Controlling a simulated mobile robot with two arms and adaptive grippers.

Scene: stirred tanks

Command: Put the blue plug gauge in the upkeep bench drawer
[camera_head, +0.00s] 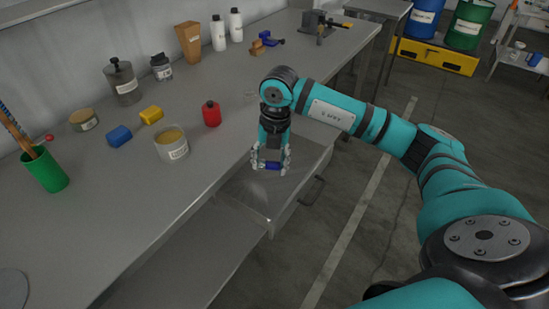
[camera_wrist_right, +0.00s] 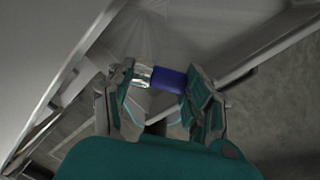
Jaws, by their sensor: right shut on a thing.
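The upkeep bench drawer (camera_head: 238,195) is pulled out from the bench front, with its handle (camera_head: 312,190) on the outer side. My right gripper (camera_head: 271,166) is over the open drawer, pointing down. It is shut on the blue plug gauge (camera_wrist_right: 168,79), which has a blue body and a shiny metal end in the right wrist view. In the head view, only a small blue part shows between the fingers. I cannot tell whether the gauge touches the drawer floor. My left gripper is in neither view.
The bench top (camera_head: 120,205) holds a red bottle (camera_head: 211,114), an open tin (camera_head: 172,143), blue and yellow blocks, a green cup (camera_head: 44,170) and several containers. A vise (camera_head: 314,22) stands at the far end. The floor right of the drawer is clear.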

